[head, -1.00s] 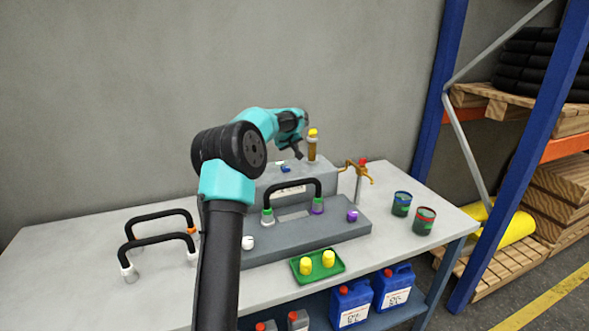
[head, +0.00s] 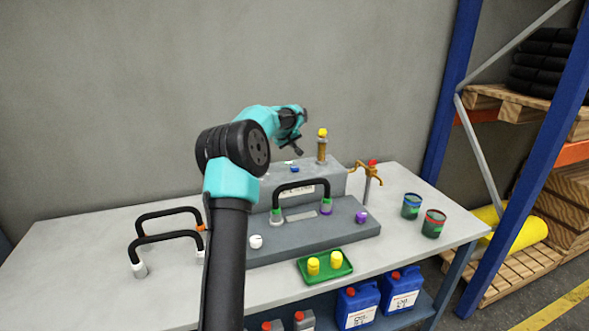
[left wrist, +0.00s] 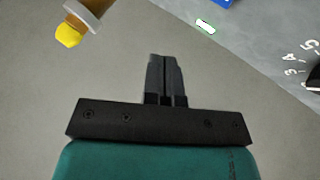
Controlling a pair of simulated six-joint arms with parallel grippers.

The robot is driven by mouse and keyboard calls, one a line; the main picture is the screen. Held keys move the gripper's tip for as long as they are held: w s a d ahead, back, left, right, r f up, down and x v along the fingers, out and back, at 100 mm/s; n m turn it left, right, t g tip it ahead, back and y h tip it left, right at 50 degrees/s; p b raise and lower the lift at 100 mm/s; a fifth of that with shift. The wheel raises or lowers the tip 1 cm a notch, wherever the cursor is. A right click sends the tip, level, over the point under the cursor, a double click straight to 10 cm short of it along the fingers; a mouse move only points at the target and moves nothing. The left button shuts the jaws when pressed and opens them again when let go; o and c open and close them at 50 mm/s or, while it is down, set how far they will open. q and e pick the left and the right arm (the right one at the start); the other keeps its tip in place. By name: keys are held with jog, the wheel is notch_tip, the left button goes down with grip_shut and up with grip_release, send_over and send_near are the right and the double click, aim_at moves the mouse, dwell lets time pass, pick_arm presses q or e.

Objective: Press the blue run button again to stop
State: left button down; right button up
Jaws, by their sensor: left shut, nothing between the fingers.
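The blue run button (head: 294,169) sits on top of the grey machine block (head: 325,180) at the back of the bench. In the left wrist view a blue part (left wrist: 222,2), likely the button, is cut off by the top edge. A small lit green-white mark (left wrist: 205,26) lies near it. My left gripper (head: 298,151) is shut and empty, above the button in the head view and apart from it. Its closed fingers also show in the left wrist view (left wrist: 165,75). My right gripper is not in view.
A brown cylinder with a yellow cap (head: 322,145) stands close right of my gripper. A brass tap (head: 368,172) is further right. A black handle (head: 301,186) arches over the block's front step. Two cans (head: 433,223) and a green tray (head: 335,271) are on the bench.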

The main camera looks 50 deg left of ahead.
aim_at(293, 167)
pick_arm(q)
jog(key=shift+f, duration=3.35)
jog(key=shift+f, duration=0.4)
jog(key=shift+f, duration=0.55)
jog(key=shift+r, duration=0.1)
dwell(0.4)
jog(key=shift+r, duration=0.9)
jog(key=shift+r, duration=0.1)
jog(key=shift+r, duration=2.4)
